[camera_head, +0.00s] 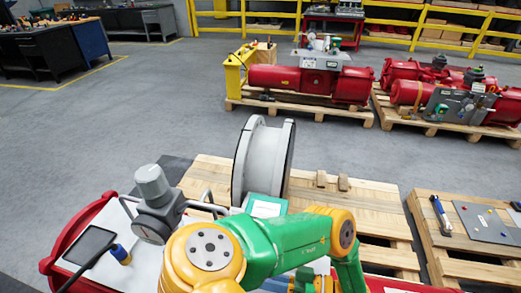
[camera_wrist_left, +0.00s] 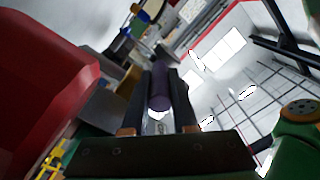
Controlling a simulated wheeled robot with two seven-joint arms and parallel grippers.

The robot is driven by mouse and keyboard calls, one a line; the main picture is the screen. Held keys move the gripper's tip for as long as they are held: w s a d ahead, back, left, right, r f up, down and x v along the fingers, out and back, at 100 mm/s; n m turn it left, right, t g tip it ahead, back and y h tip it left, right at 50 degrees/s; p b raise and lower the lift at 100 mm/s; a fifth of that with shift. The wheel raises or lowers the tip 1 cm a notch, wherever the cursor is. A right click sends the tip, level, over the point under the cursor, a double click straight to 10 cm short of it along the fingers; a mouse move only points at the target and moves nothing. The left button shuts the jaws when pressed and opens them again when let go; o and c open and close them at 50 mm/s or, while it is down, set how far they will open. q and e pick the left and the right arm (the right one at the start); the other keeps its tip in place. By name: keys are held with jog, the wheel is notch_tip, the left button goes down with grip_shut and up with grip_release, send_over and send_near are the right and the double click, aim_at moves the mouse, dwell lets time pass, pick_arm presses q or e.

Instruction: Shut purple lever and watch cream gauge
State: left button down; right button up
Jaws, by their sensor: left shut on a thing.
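In the left wrist view, my left gripper (camera_wrist_left: 161,76) has its two dark fingers closed on a dark purple rod-shaped handle, the purple lever (camera_wrist_left: 159,94). The lever lies lengthwise between the fingers, with its rounded end toward the camera. What it is fixed to is hard to make out. In the head view, a green and yellow arm of mine crosses the front and hides much of the work area; the left gripper and the lever do not show there. I cannot make out a cream gauge in either view. My right gripper is not in view.
A grey cylindrical fitting (camera_head: 153,190) stands at front left, beside a dark tablet (camera_head: 90,246). A large grey wheel (camera_head: 255,160) stands upright behind my arm on a wooden pallet (camera_head: 365,205). Red machines (camera_head: 275,79) sit on pallets farther back. Open grey floor lies left.

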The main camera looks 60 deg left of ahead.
pick_arm(q)
jog(key=shift+f, duration=0.1)
dwell(0.4)
jog(key=c, duration=0.7)
grip_release()
jog(key=shift+r+p, duration=0.3)
jog(key=shift+r, duration=0.1)
notch_tip(320, 180, up, 4)
jog(key=p, duration=0.3)
jog(key=shift+f, duration=0.1)
jog(key=s+d+r+p, duration=0.2)
jog(key=d, duration=0.2)
jog(key=s+d+r+p, duration=0.3)
jog(key=d, duration=0.1)
jog(key=s+d+r+p, duration=0.2)
jog(key=d+r, duration=0.1)
jog(key=d, duration=0.1)
jog(key=shift+s+r, duration=0.2)
